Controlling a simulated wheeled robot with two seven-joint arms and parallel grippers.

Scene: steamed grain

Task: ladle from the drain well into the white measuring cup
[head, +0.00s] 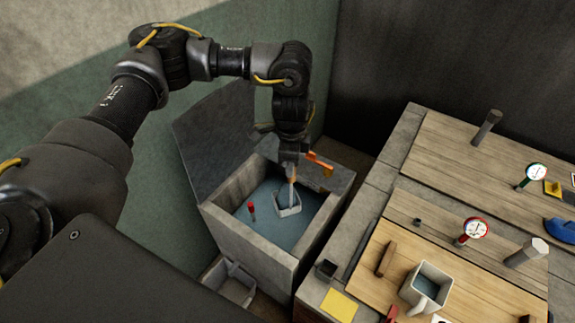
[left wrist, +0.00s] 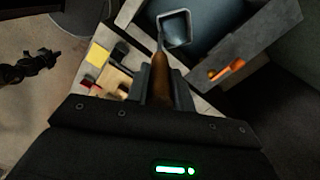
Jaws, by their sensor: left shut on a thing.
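My left gripper (head: 290,162) is shut on the brown handle of the ladle (head: 288,211) and points down over the drain well. The ladle's pale square bowl sits low inside the well, at the water; how deep it dips is hard to tell. In the left wrist view the ladle's handle (left wrist: 160,78) runs from the jaws to the square bowl. The drain well (head: 245,243) is a grey stone box holding blue-grey water. The white measuring cup (head: 411,293), square with a handle, stands upright on the wooden counter at right, with bluish liquid inside. My right gripper is out of view.
A red-topped stick (head: 251,211) stands in the well's water. An orange fitting (head: 320,162) is at its far rim. A raised grey panel (head: 210,130) stands behind. Near the cup lie a brown block (head: 386,259), red-rimmed gauge (head: 474,229) and yellow card (head: 339,305).

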